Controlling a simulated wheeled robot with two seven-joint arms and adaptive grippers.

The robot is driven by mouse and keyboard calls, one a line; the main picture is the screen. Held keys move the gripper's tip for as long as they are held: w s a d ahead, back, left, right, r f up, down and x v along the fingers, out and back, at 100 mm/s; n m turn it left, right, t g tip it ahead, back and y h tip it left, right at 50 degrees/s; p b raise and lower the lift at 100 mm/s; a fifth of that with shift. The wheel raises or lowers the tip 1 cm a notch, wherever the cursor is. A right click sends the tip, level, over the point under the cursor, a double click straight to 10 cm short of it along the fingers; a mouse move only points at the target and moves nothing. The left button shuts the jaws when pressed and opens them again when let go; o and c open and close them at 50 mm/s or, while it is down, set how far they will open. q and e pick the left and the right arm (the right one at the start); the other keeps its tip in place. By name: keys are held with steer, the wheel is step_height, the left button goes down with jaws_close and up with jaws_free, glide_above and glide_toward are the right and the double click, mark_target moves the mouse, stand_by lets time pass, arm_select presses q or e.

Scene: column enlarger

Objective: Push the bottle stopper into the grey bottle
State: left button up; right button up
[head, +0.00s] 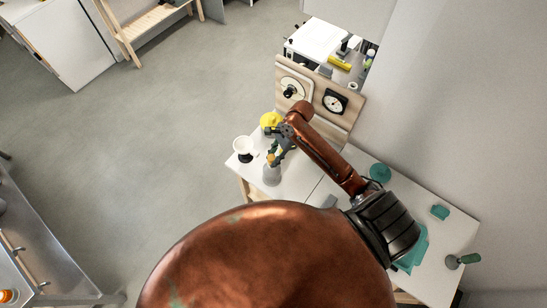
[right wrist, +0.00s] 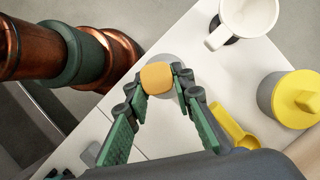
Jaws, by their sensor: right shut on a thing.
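The grey bottle (head: 272,176) stands upright on the white table, below my right gripper. My right gripper (head: 274,158) is shut on the orange-tan bottle stopper (right wrist: 157,77), which sits between its two green-padded fingertips in the right wrist view. In the head view the stopper shows at the top of the bottle. In the right wrist view the stopper and fingers hide most of the bottle, and I cannot tell whether the stopper is inside the neck. My left gripper is not in view.
A white cup on a dark base (head: 244,148) stands left of the bottle. A yellow-lidded canister (right wrist: 294,98) and a yellow scoop (right wrist: 232,125) are close by. A wooden panel with dials (head: 318,98) rises behind. Teal items (head: 380,172) lie to the right.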

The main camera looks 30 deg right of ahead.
steer(key=shift+f, duration=0.65)
stand_by(0.8)
steer(key=shift+r, duration=0.15)
steer(key=shift+r, duration=0.5)
steer(key=shift+r, duration=0.2)
stand_by(1.0)
steer(key=shift+f, duration=0.8)
steer(key=shift+r, duration=0.2)
steer(key=shift+r, duration=0.3)
steer(key=shift+f, duration=0.3)
stand_by(2.0)
steer(key=shift+r, duration=0.3)
